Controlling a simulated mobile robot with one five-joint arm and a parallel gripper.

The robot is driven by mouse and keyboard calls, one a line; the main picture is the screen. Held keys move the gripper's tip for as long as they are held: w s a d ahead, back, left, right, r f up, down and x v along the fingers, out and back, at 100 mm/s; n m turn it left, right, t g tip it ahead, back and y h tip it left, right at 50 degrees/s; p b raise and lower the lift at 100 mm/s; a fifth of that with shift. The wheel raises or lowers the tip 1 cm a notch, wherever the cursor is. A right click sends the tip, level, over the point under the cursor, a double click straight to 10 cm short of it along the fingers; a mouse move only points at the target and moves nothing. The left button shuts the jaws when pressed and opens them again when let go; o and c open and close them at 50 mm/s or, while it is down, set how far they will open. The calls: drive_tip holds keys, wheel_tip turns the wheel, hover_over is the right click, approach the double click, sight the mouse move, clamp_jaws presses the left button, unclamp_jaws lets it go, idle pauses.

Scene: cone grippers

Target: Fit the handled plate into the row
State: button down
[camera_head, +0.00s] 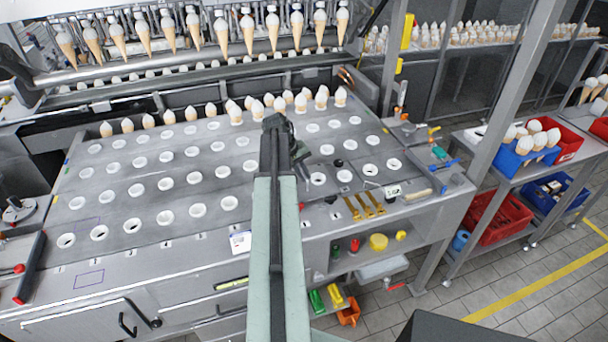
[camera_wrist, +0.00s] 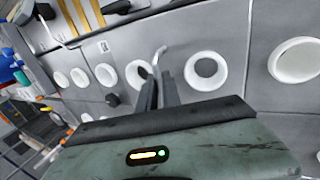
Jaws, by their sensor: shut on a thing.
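My gripper (camera_wrist: 159,78) is low over the perforated grey worktop in the wrist view, its two dark fingers close together. A thin, pale, bent handle (camera_wrist: 159,53) shows at the fingertips, and the fingers are shut on it. The handled plate's grey surface (camera_wrist: 174,52) seems to lie around white-rimmed holes here; its edges are hard to tell from the worktop's seams. In the head view my dark gripper (camera_head: 290,145) is at the middle of the worktop, and my arm hides the handle and much of the plate. The row (camera_head: 215,160) of grey plates with white rings extends left.
Filled cones (camera_head: 285,98) stand along the worktop's back, with more cones (camera_head: 250,30) hanging above. Right of my gripper are brass bars (camera_head: 364,206), a small label block (camera_head: 392,191) and small tools. A shelf with blue (camera_head: 515,160) and red bins stands farther right.

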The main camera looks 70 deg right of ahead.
drive_tip(key=shift+f+b, duration=1)
drive_tip(key=shift+b, duration=0.05)
drive_tip(key=c, duration=1.5)
unclamp_jaws()
drive_tip(key=shift+o, duration=0.2)
drive_tip(key=p+v, duration=0.7)
drive_tip(key=shift+r, duration=0.25)
drive_tip(key=shift+w+a+r+p, duration=0.1)
drive_tip(key=shift+w+r+p, duration=0.1)
drive_tip(key=shift+r+p, duration=0.1)
drive_tip(key=shift+f, duration=0.15)
